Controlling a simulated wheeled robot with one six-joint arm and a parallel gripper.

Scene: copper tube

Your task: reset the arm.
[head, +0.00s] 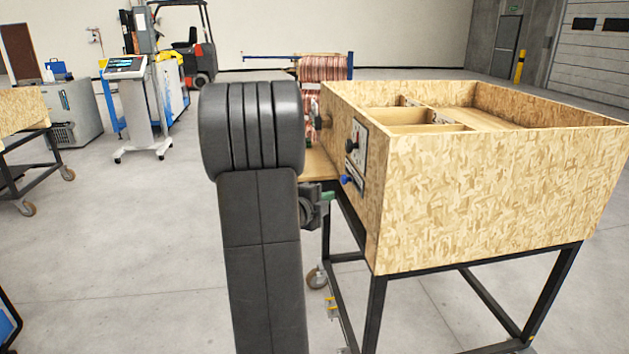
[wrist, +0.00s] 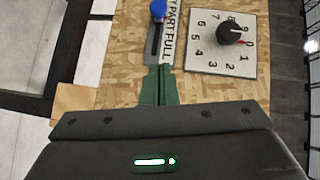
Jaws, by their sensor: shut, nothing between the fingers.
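My arm stands in the middle of the head view, its dark links hiding part of what is behind. My gripper (wrist: 158,72) shows in the wrist view with its green fingers shut together and nothing between them. A green part of it also shows in the head view (head: 327,196), just left of the wooden box's side. In front of the fingertips is a slider with a blue knob (wrist: 158,9), beside a label reading "PART FULL". I cannot tell whether the fingers touch the panel. A numbered dial with a black knob (wrist: 231,33) is to the right.
The wooden box (head: 480,190) on a dark wheeled frame stands close on the right. Copper-coloured coils (head: 322,67) are behind it. A screen on a stand (head: 126,66) and a forklift (head: 196,50) are farther back. The floor to the left is mostly clear.

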